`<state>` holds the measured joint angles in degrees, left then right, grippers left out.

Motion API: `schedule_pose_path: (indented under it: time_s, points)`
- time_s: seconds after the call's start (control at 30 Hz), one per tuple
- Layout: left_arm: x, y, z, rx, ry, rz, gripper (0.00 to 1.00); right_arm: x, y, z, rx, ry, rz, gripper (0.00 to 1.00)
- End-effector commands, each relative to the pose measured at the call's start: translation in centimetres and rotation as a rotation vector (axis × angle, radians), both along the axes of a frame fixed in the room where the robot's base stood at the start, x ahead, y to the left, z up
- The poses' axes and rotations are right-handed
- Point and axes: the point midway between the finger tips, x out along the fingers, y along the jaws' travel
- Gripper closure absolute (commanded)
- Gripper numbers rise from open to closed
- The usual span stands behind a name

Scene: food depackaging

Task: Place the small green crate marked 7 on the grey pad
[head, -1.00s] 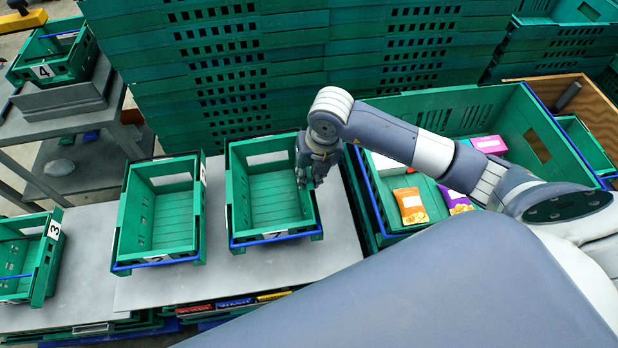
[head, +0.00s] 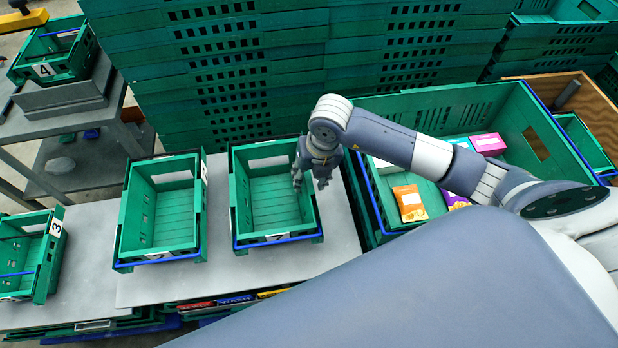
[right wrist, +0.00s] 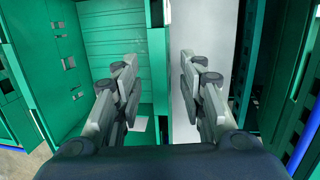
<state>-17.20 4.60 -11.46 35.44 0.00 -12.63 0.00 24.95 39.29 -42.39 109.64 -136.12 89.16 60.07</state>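A small green crate (head: 277,202) with a blue front rim stands upright on a light grey flat surface (head: 338,232). Its front label is steeply angled and looks like a 7. My right gripper (head: 311,180) is at this crate's right wall. In the right wrist view, the open fingers (right wrist: 158,85) straddle the wall (right wrist: 158,65), one inside the crate and one outside over the grey surface. A gap shows beside the wall. Another grey pad-like block (head: 62,98) stands at the upper left under a crate. I cannot tell which is the task's pad. My left gripper is not in view.
A similar green crate (head: 160,212) stands just left. Crate 3 (head: 28,262) is at the far left, and crate 4 (head: 55,58) is on the grey block. A large green crate (head: 372,205) holding packages is close on the right. Stacked green crates (head: 220,80) rise behind.

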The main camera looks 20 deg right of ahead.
Motion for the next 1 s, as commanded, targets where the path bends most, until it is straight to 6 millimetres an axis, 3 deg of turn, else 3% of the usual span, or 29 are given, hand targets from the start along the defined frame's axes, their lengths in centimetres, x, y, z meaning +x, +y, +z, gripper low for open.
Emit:
schedule_pose_path:
  time_s: [0.3, 0.5, 0.7, 1.0]
  points:
    - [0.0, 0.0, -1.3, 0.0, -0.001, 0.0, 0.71, -0.9, -0.7, 6.4, -0.001, -0.007, 0.003, 0.62]
    - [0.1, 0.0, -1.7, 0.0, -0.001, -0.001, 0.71, -1.4, -1.0, 9.5, 0.0, -0.005, 0.0, 0.62]
    - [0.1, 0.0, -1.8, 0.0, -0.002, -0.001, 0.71, -1.6, -1.1, 10.7, 0.0, -0.002, 0.0, 0.62]
    - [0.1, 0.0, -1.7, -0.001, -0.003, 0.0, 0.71, -1.6, -1.1, 10.7, 0.0, -0.001, 0.0, 0.62]
